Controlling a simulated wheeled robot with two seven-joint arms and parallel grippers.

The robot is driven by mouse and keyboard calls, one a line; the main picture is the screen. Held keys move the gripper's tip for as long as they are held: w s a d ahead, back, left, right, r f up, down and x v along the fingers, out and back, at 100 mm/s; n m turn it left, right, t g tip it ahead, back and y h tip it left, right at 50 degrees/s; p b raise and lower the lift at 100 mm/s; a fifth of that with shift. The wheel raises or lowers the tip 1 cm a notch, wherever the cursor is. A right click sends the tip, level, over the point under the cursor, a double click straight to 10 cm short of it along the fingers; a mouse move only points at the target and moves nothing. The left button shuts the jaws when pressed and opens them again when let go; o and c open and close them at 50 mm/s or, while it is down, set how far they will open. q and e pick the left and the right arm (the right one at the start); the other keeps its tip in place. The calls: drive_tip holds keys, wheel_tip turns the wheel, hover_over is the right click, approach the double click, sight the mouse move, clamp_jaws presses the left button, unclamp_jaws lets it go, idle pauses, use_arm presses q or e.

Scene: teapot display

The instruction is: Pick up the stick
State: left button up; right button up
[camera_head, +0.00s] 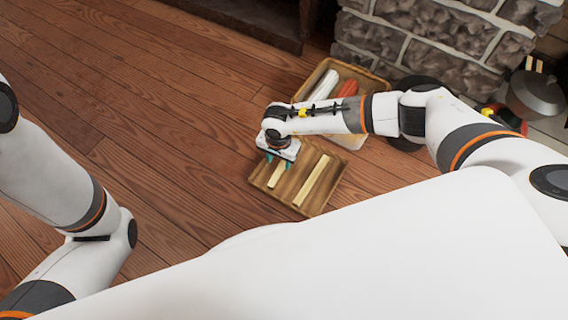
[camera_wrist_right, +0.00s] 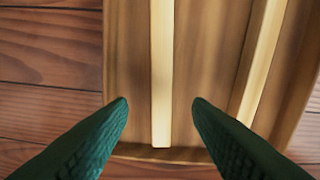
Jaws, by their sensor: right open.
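Two pale wooden sticks lie on a brown wooden tray (camera_head: 289,196) on the floor. The left stick (camera_head: 275,175) is partly hidden by my right gripper in the head view; the right stick (camera_head: 314,180) shows in full. My right gripper (camera_head: 275,160) is over the tray's far left part. In the right wrist view the left stick (camera_wrist_right: 161,75) runs between the two green fingertips of the open gripper (camera_wrist_right: 160,105), with room on both sides. The right stick (camera_wrist_right: 258,60) lies right of the fingers. My left gripper is out of view.
A second tray (camera_head: 303,83) with a white item (camera_head: 321,86) and a red item (camera_head: 347,88) stands behind, partly under my right arm. A stone wall (camera_head: 440,45) and a grey pot (camera_head: 535,95) are at the right. The wood floor (camera_head: 150,100) at left is clear.

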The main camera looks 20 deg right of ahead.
sight(280, 168)
drive_tip(key=f+b, duration=0.4)
drive_tip(key=f, duration=0.1)
drive_tip(key=shift+d, duration=0.2)
clamp_jaws()
drive_tip(key=shift+r, duration=0.15)
